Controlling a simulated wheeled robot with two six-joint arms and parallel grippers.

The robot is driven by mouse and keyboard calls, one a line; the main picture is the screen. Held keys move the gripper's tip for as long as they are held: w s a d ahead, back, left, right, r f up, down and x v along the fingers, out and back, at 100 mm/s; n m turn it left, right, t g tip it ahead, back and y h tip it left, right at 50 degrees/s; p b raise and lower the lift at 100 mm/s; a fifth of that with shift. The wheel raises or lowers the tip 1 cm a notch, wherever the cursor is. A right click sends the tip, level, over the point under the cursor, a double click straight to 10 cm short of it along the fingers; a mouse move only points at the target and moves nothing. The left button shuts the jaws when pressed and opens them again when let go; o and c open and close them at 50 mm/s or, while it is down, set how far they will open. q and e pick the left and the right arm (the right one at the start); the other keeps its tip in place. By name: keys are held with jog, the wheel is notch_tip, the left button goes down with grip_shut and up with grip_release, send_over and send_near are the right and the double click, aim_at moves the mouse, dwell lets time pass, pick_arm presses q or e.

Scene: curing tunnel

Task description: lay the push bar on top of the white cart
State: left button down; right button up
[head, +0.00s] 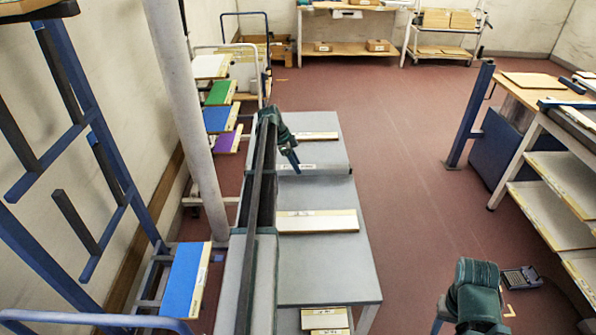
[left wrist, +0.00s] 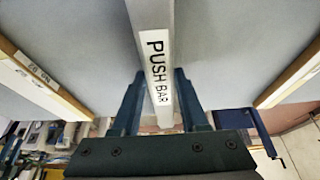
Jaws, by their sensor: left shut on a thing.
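The push bar (left wrist: 158,70) is a long grey bar with a white label reading PUSH BAR. In the left wrist view it runs from between my fingers to the top edge. My left gripper (head: 293,165) is shut on it, above the grey table (head: 310,187).
Labelled boards (head: 318,221) lie on the grey table. A pale post (head: 180,90) and a blue rack (head: 75,130) stand on the left. White-framed shelves (head: 550,180) stand on the right. The red floor between is mostly clear, with a small dark device (head: 522,278) on it.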

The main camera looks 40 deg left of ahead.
pick_arm(q)
notch_tip(320, 180, down, 2)
jog(key=shift+f+b, duration=0.15)
jog(key=shift+b, duration=0.45)
jog(key=shift+r, duration=0.2)
jog(key=shift+c, duration=2.2)
grip_release()
pick_arm(e)
jog(key=shift+f, duration=0.95)
pick_arm(q)
jog(key=p+v, duration=1)
jog(key=v, duration=0.1)
jog(key=shift+w+d+r+p, duration=0.1)
jog(key=shift+w+d+p, duration=0.1)
jog(key=shift+p, duration=0.15)
jog(key=shift+s+a+r+p, duration=0.25)
jog(key=shift+r+p, duration=0.1)
jog(key=shift+r, duration=0.05)
pick_arm(e)
notch_tip(320, 180, up, 11)
